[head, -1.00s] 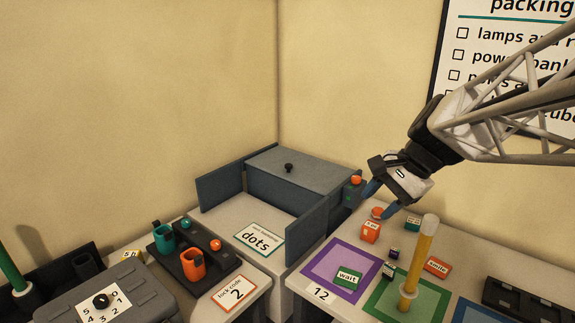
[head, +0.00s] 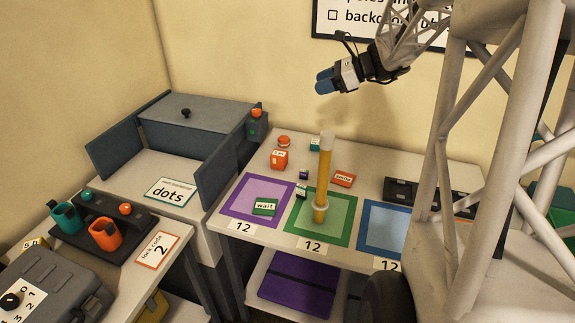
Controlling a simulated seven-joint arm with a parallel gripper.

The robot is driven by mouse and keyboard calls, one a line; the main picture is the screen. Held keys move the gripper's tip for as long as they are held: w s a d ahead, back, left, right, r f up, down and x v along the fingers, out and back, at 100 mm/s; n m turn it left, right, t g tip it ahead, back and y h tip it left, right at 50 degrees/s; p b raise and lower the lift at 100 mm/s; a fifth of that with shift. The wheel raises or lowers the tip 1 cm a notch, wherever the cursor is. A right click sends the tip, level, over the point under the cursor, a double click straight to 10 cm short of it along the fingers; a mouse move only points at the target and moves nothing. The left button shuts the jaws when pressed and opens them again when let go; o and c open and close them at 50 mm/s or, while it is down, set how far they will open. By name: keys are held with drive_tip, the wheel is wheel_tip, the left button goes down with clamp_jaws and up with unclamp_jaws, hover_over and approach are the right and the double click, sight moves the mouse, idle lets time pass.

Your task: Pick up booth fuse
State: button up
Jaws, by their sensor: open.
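My gripper (head: 323,82) is open and appears empty, with blue fingertips pointing left. It is high in front of the back wall, above the table. No object is clearly marked as the booth fuse, and I cannot tell which one it is. A yellow upright cylinder (head: 323,165) with a pale collar stands on the green square (head: 338,233), below my gripper. Small labelled blocks lie around it: an orange block (head: 278,159), a red block (head: 343,179), a green "wait" block (head: 265,207) and a dark purple block (head: 304,174).
A grey cabinet (head: 205,110) with open side panels stands left of the squares. Orange and teal cups (head: 105,234) sit on a dark tray at left. A black slotted holder (head: 400,191) lies at the table's right. The blue square (head: 383,230) looks bare; my arm hides the right side.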

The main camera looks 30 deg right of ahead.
drive_tip(key=w+d+f+m+t, duration=0.1)
drive_tip(key=d+m, duration=0.1)
drive_tip(key=d, duration=0.2)
approach(307, 172)
drive_tip(key=x, duration=0.3)
drive_tip(key=shift+w+f, duration=0.15)
drive_tip(key=shift+a, duration=0.15)
drive_tip(key=shift+x, duration=1.25)
drive_tip(key=shift+x, duration=2.6)
drive_tip(key=shift+w, duration=0.1)
drive_tip(key=shift+c, duration=0.5)
